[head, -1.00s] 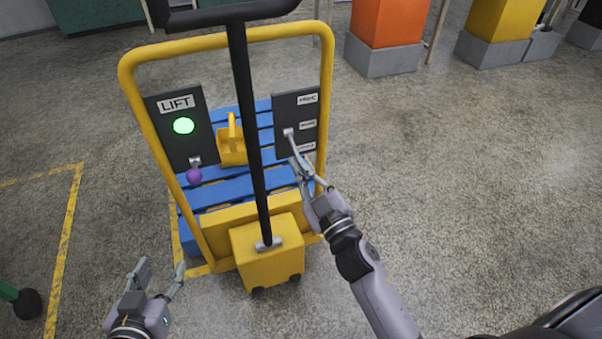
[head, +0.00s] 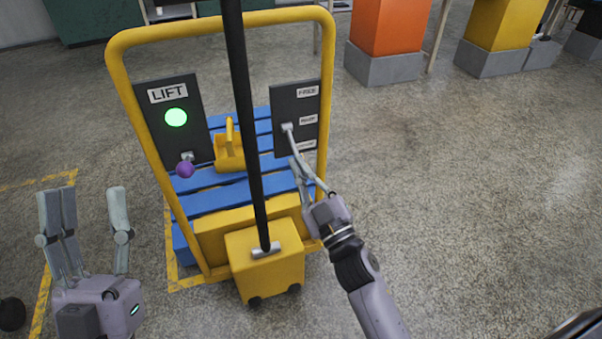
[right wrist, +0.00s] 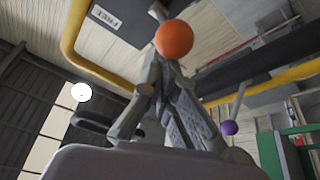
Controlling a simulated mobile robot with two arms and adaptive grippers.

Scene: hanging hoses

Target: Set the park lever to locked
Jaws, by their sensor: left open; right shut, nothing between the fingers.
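The park lever is on the dark right-hand panel (head: 297,93) of the yellow cart. Its pale pivot (head: 288,127) shows in the head view, with the arm pointing down toward my right gripper (head: 297,162). In the right wrist view an orange ball knob (right wrist: 174,39) sits just beyond my right gripper's fingertips; I cannot tell whether they touch. The knob is not distinguishable in the head view. My right gripper is shut with nothing between its fingers. My left gripper (head: 88,192) is open and empty, left of the cart.
The LIFT panel (head: 174,120) has a green light and a lever with a purple knob (head: 185,169). A black tow handle (head: 246,110) rises between the panels. A blue pallet (head: 217,200) lies behind the yellow frame. Open floor lies to the right.

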